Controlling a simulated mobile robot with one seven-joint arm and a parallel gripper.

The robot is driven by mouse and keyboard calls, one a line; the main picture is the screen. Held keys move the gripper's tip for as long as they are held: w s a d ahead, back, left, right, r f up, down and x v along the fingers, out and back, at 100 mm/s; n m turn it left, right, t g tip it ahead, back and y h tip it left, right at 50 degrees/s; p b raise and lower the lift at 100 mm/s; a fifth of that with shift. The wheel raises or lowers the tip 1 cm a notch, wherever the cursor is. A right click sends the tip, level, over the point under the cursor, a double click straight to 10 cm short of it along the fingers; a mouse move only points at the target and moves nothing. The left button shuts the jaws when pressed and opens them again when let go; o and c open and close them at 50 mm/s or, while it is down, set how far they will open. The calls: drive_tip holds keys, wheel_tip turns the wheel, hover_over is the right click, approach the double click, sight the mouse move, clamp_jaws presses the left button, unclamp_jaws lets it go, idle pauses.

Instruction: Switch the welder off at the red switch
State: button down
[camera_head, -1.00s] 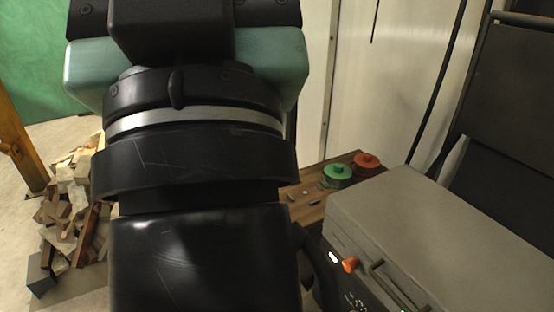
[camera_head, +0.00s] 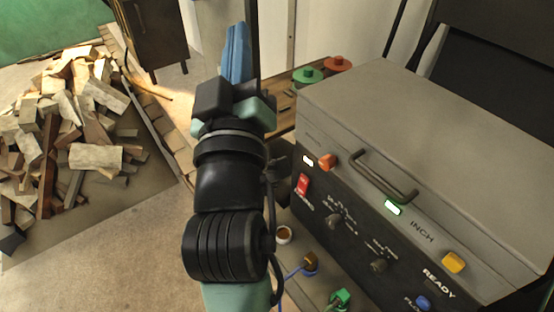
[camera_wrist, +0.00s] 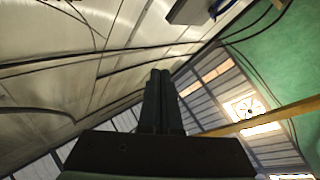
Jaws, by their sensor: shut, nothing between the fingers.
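The welder (camera_head: 425,180) is a grey box with a dark front panel at the right of the head view. Its red switch (camera_head: 303,184) is a small rocker at the panel's left end, below a small lit white light and an orange knob. My gripper (camera_head: 236,45) points upward, to the left of and above the welder, clear of the switch. Its blue fingers are together and hold nothing. In the wrist view the closed fingers (camera_wrist: 160,90) point toward the ceiling. The wrist view does not show the welder or the switch.
A carry handle (camera_head: 385,175), knobs and a yellow button stand out from the welder. Cables with blue and green plugs (camera_head: 340,299) run below the panel. A heap of wood offcuts (camera_head: 65,140) lies at the left. Green and red buttons (camera_head: 308,75) sit on a board behind.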

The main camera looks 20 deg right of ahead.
drive_tip(key=d+f+n+g+b, duration=0.1)
drive_tip(key=f+n+g+b, duration=0.1)
drive_tip(key=f, duration=1.3)
drive_tip(key=s+d+f+n+g+b, duration=0.1)
drive_tip(key=f+n+b, duration=0.3)
drive_tip(key=f, duration=1.1)
drive_tip(key=s+d+f+n+g+h+b, duration=0.1)
drive_tip(key=d+f+n+g+b, duration=0.1)
drive_tip(key=f, duration=1.3)
drive_tip(key=g+b, duration=0.1)
drive_tip(key=b, duration=0.1)
drive_tip(key=shift+s+d+n+b, duration=0.2)
drive_tip(key=shift+d+n+b, duration=0.2)
drive_tip(key=shift+w+f, duration=0.1)
drive_tip(key=b, duration=0.1)
approach(298, 188)
drive_tip(key=w+a, duration=0.1)
drive_tip(key=w, duration=0.3)
drive_tip(key=shift+w+d+f, duration=0.1)
drive_tip(key=shift+w+d, duration=0.25)
drive_tip(key=shift+d, duration=0.5)
drive_tip(key=shift+w+d, duration=0.3)
drive_tip(key=shift+d, duration=0.5)
